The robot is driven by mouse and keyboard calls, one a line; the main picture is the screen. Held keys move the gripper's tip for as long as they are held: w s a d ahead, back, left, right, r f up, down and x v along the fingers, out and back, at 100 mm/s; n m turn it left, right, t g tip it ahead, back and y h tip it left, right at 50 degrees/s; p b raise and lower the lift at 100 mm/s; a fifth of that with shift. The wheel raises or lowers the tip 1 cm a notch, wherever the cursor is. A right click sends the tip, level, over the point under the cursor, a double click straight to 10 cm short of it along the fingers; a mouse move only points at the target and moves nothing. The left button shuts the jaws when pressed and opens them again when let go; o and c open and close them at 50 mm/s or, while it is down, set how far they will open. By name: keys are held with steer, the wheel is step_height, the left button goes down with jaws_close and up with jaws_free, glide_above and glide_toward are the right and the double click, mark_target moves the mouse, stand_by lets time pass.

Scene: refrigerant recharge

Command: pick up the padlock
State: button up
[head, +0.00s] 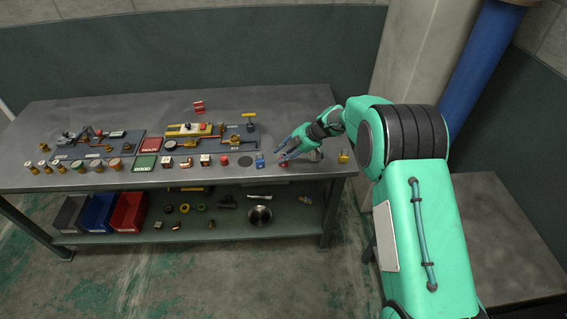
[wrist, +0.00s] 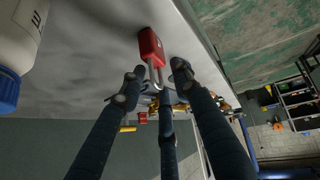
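The red padlock (head: 284,164) is near the front edge of the grey workbench (head: 66,115), towards its right end. In the wrist view the padlock (wrist: 151,46) shows its red body and a silver shackle pointing towards my gripper. My gripper (head: 280,154) is low over the bench beside the padlock. In the wrist view my gripper (wrist: 157,74) has its dark fingers spread, with one tip on each side of the shackle and a third finger below. The fingers look apart from the padlock; I cannot tell if any touches it.
A white bottle with a blue cap (wrist: 14,45) stands close by at the left of the wrist view. A yellow padlock-like item (head: 343,157) is to the right, and a blue item (head: 260,161) to the left. Valves and fittings fill the bench further left.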

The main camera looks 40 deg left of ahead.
stand_by(0.3)
jaws_close()
steer(key=shift+r, duration=0.1)
steer(key=shift+r, duration=0.6)
step_height(320, 180, up, 2)
steer(key=shift+r, duration=0.1)
steer(key=s+d+r, duration=0.1)
steer(key=s+d, duration=0.9)
steer(key=d, duration=0.2)
steer(key=shift+d+r, duration=0.2)
steer(key=shift+r, duration=0.05)
stand_by(0.4)
